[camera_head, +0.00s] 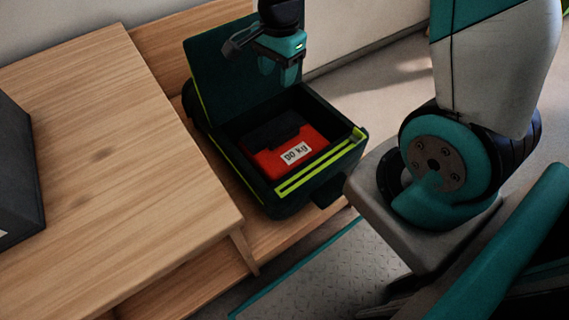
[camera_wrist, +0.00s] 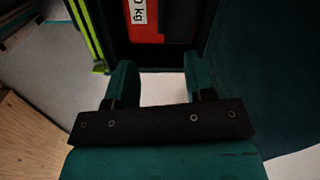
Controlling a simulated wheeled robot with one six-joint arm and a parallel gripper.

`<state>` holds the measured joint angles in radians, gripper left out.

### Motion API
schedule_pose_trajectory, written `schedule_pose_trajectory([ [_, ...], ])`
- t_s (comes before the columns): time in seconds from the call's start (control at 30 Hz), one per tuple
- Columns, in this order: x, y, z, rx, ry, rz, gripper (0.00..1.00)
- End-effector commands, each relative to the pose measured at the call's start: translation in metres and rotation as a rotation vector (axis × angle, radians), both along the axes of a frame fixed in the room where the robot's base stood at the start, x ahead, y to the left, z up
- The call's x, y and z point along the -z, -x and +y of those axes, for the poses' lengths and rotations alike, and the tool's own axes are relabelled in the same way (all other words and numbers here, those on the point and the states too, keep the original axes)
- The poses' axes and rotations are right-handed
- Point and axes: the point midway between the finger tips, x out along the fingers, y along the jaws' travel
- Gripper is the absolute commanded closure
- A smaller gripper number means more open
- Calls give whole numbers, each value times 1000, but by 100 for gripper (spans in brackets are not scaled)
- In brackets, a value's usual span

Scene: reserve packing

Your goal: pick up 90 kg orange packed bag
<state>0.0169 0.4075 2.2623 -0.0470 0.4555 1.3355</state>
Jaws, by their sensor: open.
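The packed bag (camera_head: 283,153) is red-orange with a black upper part and a white label that reads "90 kg" or similar. It lies inside an open dark green case (camera_head: 318,196) with yellow-green stripes. In the wrist view part of the bag (camera_wrist: 145,35) shows at the top, beyond the fingers, with its label cut off by the frame edge. My gripper (camera_head: 281,66) is above the case near its raised lid, apart from the bag. In the wrist view my gripper (camera_wrist: 155,77) has its two fingers spread with nothing between them.
The case stands on a lower wooden shelf (camera_head: 265,230). A higher wooden table (camera_head: 100,150) is to its left, with a dark box (camera_head: 18,170) at the far left. The case's raised lid (camera_head: 232,72) stands behind my gripper. Grey floor (camera_head: 385,70) lies behind.

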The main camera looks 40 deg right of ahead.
Motion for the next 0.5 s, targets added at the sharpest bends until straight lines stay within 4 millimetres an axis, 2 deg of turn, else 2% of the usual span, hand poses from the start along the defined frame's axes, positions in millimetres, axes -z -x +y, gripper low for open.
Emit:
schedule_pose_trajectory([
  [0.03, 30, -3, -7, 64, 12, 10, 51],
  [0.2, 57, -8, -21, 189, 38, 20, 51],
  [0.37, 83, -8, -22, 207, 41, 23, 51],
  [0.5, 117, -8, -22, 205, 41, 24, 51],
])
